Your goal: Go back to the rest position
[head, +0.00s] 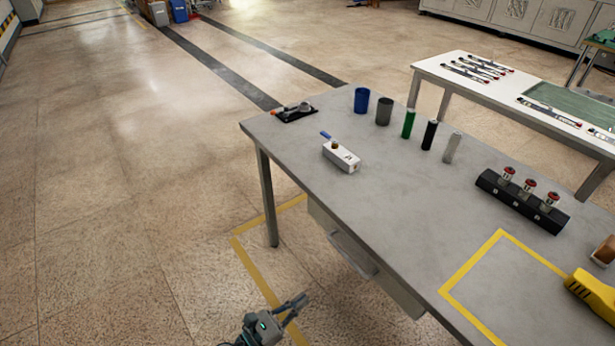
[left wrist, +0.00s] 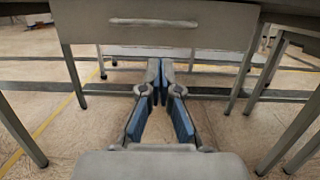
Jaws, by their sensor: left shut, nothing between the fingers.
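My left gripper (head: 294,302) is low at the bottom of the head view, in front of the grey table (head: 420,205) and below its top. In the left wrist view its two blue-padded fingers (left wrist: 162,68) meet at the tips with nothing between them. They point toward the space under the table's drawer (left wrist: 150,28). My right gripper is not in either view.
On the table stand a white box with a blue lever (head: 341,157), several cylinders, a black block with red-topped pieces (head: 521,201) and a yellow tool (head: 592,294). A second table (head: 455,72) stands behind. The floor (head: 110,200) at left is clear.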

